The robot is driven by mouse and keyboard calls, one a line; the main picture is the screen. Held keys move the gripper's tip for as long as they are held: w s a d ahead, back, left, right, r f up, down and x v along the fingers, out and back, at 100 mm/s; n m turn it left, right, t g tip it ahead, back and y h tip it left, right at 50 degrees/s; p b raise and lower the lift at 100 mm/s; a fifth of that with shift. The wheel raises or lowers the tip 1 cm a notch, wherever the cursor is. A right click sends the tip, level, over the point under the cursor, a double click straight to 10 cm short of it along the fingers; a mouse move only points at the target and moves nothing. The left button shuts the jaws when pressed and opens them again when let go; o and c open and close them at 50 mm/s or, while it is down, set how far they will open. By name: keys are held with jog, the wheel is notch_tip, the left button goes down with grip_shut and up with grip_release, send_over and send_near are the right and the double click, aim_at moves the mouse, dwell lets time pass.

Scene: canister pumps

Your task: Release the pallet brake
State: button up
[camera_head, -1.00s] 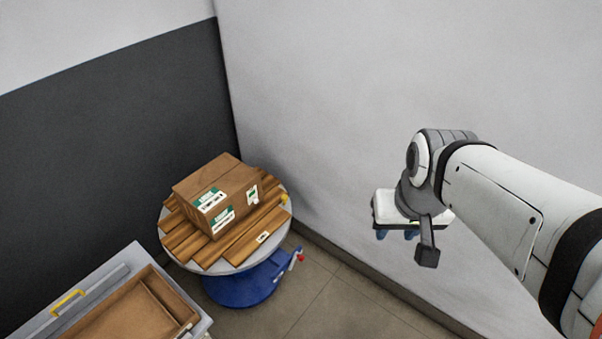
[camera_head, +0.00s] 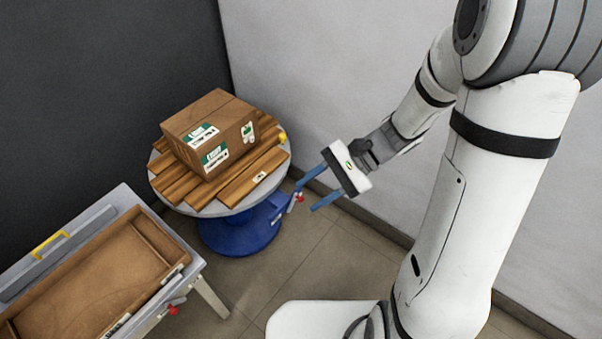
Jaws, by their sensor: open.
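The wooden-slat pallet (camera_head: 236,187) lies on a round grey turntable (camera_head: 284,165) with a blue pedestal (camera_head: 241,233). A small lever with a red tip (camera_head: 299,197) sticks out from the pedestal's right side, below the turntable rim; I take it for the brake. My gripper (camera_head: 306,194) is open, with two blue fingers pointing left and down toward the lever. The red tip shows between or behind the fingers; I cannot tell whether they touch it. A yellow knob (camera_head: 282,137) sits at the turntable's right edge.
A cardboard box (camera_head: 210,130) with green and white labels stands on the pallet. Walls stand close behind and right. Floor is clear in front of the pedestal.

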jog(key=w+a+f+m+t+y+b, duration=0.1)
jog(key=w+f+m+t+y+b, duration=0.2)
jog(key=w+f+m, duration=0.35)
jog(key=w+a+f+m+t+y+b, duration=0.1)
jog(key=w+f+m+t+y+b, duration=0.15)
jog(key=f, duration=0.65)
jog(key=m+t+h+b, duration=0.2)
jog(key=m+t+b, duration=0.5)
jog(key=m+t, duration=0.35)
send_near(303, 200)
jog(key=w+a+g, duration=0.1)
jog(key=w+a, duration=0.1)
jog(key=shift+m, duration=0.25)
jog(key=x, duration=0.4)
jog(key=b+x, duration=0.1)
jog(key=x, duration=0.2)
jog(key=shift+w+a+r, duration=0.25)
jog(key=shift+a, duration=0.05)
jog(key=shift+c, duration=0.4)
grip_shut()
